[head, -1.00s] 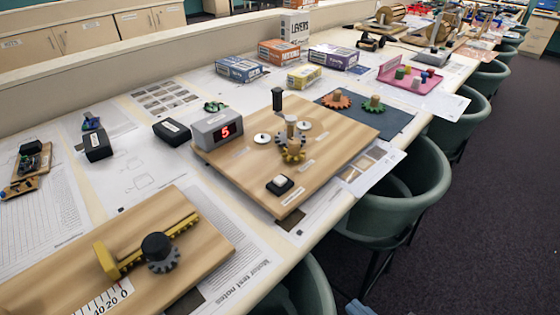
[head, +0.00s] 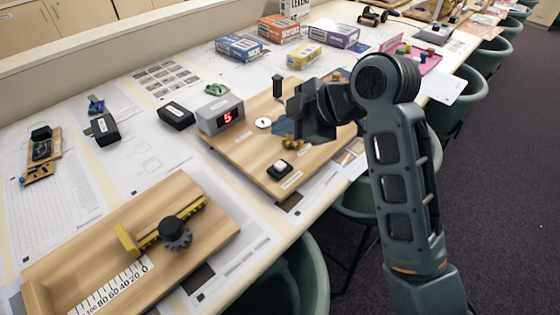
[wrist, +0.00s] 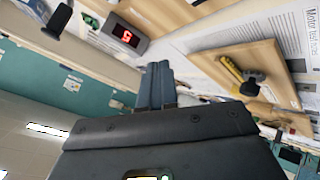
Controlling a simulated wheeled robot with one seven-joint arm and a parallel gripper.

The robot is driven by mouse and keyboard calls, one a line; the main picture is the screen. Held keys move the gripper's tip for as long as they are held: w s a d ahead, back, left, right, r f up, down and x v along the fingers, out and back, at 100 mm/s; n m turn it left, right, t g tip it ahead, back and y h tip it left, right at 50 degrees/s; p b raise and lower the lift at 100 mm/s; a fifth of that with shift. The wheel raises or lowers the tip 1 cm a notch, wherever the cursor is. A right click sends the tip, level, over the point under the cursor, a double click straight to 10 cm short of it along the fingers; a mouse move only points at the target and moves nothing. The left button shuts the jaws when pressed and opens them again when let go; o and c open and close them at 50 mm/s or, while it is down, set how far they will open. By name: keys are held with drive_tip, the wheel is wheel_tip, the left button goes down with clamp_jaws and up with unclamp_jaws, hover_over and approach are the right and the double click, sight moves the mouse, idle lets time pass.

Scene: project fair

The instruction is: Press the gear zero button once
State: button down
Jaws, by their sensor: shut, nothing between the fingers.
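A white push button on a black base (head: 279,168) sits at the near end of a wooden gear board (head: 243,152). A grey box with a red display (head: 221,117) reading 5 stands at the board's left corner; the display also shows in the wrist view (wrist: 127,36). My gripper (head: 281,127) is raised over the board, above and beyond the button, not touching it. Its fingers (wrist: 155,84) are together with nothing between them. My gripper and arm hide most of the board's gears; a yellow gear piece (head: 292,143) shows below the gripper.
A rack-and-pinion board (head: 80,262) with a yellow rack lies at the near left. Two black boxes (head: 176,115) (head: 104,130) stand left of the display. Several coloured boxes (head: 239,47) stand behind. Chairs (head: 302,275) line the table's right edge.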

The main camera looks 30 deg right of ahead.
drive_tip(key=shift+w+d+r+n, duration=0.1)
drive_tip(key=shift+w+r+n, duration=0.1)
drive_tip(key=shift+r, duration=0.15)
drive_tip(key=shift+w+r+n, duration=0.1)
drive_tip(key=shift+r+n, duration=0.1)
drive_tip(key=shift+r, duration=0.1)
drive_tip(key=shift+f, duration=0.1)
drive_tip(key=b, duration=0.5)
hover_over(283, 167)
wheel_tip(283, 167, down, 7)
drive_tip(key=shift+f, duration=0.15)
drive_tip(key=shift+f+b, duration=0.5)
drive_tip(key=shift+f, duration=0.2)
drive_tip(key=shift+f, duration=0.15)
idle(0.9)
drive_tip(key=shift+f, duration=0.25)
